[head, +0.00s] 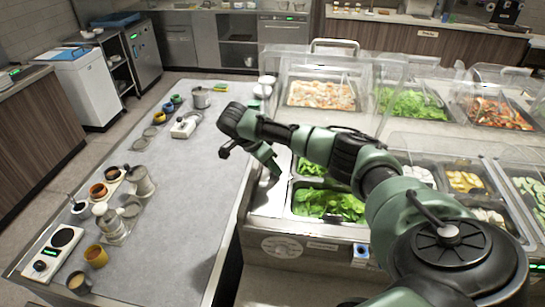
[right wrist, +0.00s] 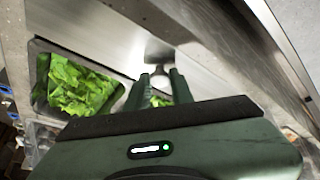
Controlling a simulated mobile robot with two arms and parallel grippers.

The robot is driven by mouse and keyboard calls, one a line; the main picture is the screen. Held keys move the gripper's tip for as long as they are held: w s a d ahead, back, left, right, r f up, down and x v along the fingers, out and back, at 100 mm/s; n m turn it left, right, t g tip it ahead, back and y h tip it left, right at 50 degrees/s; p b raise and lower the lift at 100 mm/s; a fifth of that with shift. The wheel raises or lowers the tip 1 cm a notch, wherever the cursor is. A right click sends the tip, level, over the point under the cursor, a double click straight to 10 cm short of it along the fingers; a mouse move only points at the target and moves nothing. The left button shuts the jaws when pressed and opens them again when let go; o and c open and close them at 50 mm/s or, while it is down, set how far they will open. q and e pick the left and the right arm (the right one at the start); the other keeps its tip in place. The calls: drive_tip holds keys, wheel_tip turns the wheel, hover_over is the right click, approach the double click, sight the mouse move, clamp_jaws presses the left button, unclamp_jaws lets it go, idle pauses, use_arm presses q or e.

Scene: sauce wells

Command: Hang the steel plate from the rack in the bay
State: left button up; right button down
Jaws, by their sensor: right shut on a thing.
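My right gripper (head: 272,168) reaches in from the right and points down over the bare metal strip (head: 268,200) at the left edge of the salad counter. In the right wrist view its two green fingers (right wrist: 158,84) are closed on a small pale part. A flat grey steel plate (right wrist: 158,50) extends just beyond the fingertips, and I take it to be what they hold. The plate cannot be made out in the head view. I cannot pick out the rack or its bay for certain. My left gripper is not in view.
Wells of green leaves (head: 328,204) lie beside the gripper, and clear covers (head: 320,88) stand behind them. The grey table (head: 190,190) on the left is bare in its middle. Pots, cups and a scale (head: 58,245) stand along its left side.

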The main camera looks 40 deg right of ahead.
drive_tip(key=c, duration=1.1)
unclamp_jaws()
drive_tip(key=shift+c, duration=0.2)
drive_tip(key=b+v, duration=0.2)
drive_tip(key=v, duration=0.4)
drive_tip(key=shift+a+r, duration=0.2)
drive_tip(key=shift+r, duration=0.1)
drive_tip(key=shift+a+r, duration=0.25)
drive_tip(key=shift+r, duration=0.25)
drive_tip(key=shift+f, duration=0.1)
